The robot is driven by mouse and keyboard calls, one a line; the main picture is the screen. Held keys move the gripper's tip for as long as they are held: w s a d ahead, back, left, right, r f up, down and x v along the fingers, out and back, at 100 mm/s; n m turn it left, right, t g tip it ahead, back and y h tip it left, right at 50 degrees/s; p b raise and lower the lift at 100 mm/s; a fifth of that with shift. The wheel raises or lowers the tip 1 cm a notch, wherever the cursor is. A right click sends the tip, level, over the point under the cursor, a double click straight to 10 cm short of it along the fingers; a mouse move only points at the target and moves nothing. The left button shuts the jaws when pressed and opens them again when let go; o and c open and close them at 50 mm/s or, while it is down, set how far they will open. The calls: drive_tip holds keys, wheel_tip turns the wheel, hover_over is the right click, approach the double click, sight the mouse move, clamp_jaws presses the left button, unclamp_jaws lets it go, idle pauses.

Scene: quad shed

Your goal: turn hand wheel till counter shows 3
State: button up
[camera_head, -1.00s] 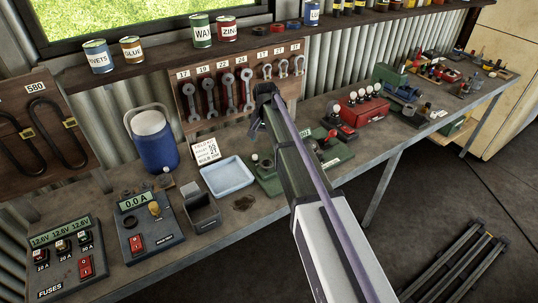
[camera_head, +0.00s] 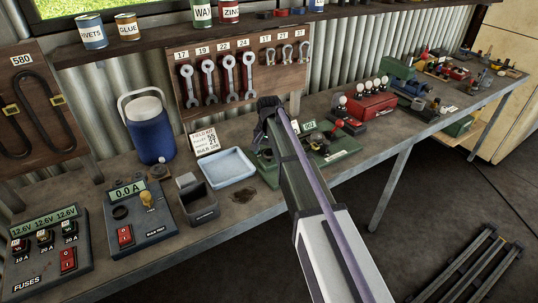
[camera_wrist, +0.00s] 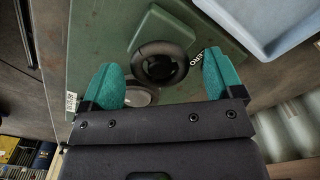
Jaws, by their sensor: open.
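A green-based device (camera_head: 345,153) stands on the bench, partly behind my arm. A small counter-like plate (camera_head: 309,126) shows at its back; its digits are too small to read surely. In the wrist view, a black ring-shaped hand wheel (camera_wrist: 160,62) sits on a green base (camera_wrist: 90,30), with the word ZERO beside it. My gripper (camera_wrist: 163,82) is open, its teal fingers at the wheel's left and right, apart from it in the picture. A round grey disc (camera_wrist: 140,95) is partly hidden by the gripper body. In the head view my gripper (camera_head: 268,106) is seen from behind.
A pale blue tray (camera_head: 229,166) lies left of the device. A dark open box (camera_head: 199,203), a blue jug (camera_head: 151,130) and meter boxes stand further left. A red lamp box (camera_head: 371,103) is to the right. Wrenches (camera_head: 208,80) hang behind.

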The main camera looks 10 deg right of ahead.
drive_tip(key=shift+c, duration=0.3)
drive_tip(key=c, duration=0.9)
drive_tip(key=shift+o, duration=0.2)
drive_tip(key=shift+n, duration=0.3)
drive_tip(key=n, duration=0.4)
drive_tip(key=shift+n, duration=2.7)
